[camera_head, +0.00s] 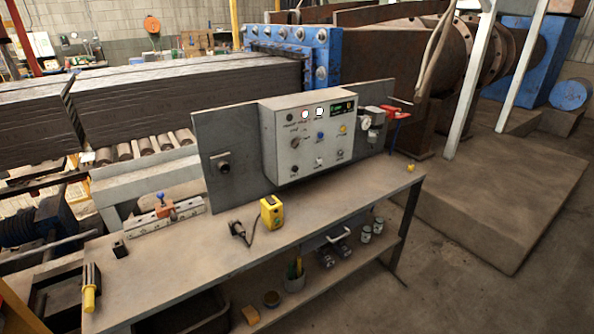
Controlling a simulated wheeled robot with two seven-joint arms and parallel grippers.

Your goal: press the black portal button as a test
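A light grey control box (270,145) is mounted on a dark upright plate (207,125) at the back of the workbench. A dark round button or lamp (290,117) is at its upper left. A dark knob (295,143) is below that, and several small controls are in the bottom row. The labels are too small to read, so I cannot tell which control is the black portal button. A blue button (320,136), a yellow button (342,130), a red-rimmed lamp (305,114) and a green display (342,107) also show. Neither of my grippers is in view.
On the workbench (330,205) stand a yellow box with a dark cable (271,212), a small black block (120,249) and a yellow-handled tool (89,296). A gauge (366,122) is right of the control box. The bench top's right part is mostly clear.

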